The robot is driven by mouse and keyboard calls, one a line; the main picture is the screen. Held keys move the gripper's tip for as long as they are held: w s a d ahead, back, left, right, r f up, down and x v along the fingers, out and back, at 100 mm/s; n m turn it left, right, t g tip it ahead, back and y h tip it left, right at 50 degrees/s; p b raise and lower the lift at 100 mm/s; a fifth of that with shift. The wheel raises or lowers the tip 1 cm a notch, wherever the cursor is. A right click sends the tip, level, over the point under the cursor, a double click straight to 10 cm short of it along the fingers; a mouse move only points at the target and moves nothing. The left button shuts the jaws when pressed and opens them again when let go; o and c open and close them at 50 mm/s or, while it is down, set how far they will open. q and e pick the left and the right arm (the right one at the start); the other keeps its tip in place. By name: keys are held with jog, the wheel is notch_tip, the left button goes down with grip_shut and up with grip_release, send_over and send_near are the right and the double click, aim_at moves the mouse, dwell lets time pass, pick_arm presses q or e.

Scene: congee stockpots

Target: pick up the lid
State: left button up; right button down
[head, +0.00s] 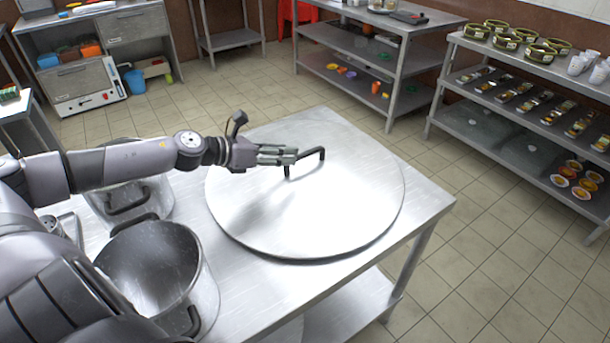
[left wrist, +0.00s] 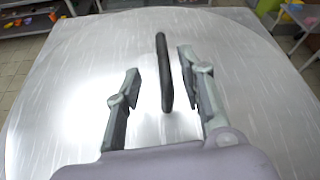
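The lid (head: 345,210) is a large round steel disc lying flat on the steel table, with a black bar handle (head: 312,158) standing up from its top. My left gripper (head: 292,155) reaches over the lid from the left, its fingers close to the handle. In the left wrist view the lid (left wrist: 75,90) fills most of the picture. There the gripper (left wrist: 158,70) is open, and the black handle (left wrist: 164,75) runs lengthwise between its two fingers, nearer the right one. No contact shows between the fingers and the handle. My right gripper is not in view.
The steel table (head: 425,205) has bare surface at its right end. An open pot (head: 150,265) stands front left, with another pot (head: 125,195) partly hidden behind my arm. Shelves with bowls (head: 540,55) stand at the right. Tiled floor lies between.

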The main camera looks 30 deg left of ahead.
aim_at(305, 155)
pick_arm(q)
jog(key=shift+x, duration=0.95)
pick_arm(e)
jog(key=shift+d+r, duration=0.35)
pick_arm(q)
jog(key=shift+w+d+p, duration=0.3)
jog(key=shift+d+p, duration=0.05)
jog(key=shift+p, duration=0.3)
jog(key=p+x, duration=0.1)
jog(key=x, duration=0.2)
jog(key=shift+f, duration=0.25)
jog(key=shift+w+d+f+p, duration=0.25)
jog(key=shift+w+f+p, duration=0.05)
jog(key=shift+w+f, duration=0.1)
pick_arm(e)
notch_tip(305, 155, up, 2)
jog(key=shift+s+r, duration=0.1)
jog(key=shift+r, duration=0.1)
pick_arm(q)
jog(key=shift+c, duration=0.2)
grip_shut()
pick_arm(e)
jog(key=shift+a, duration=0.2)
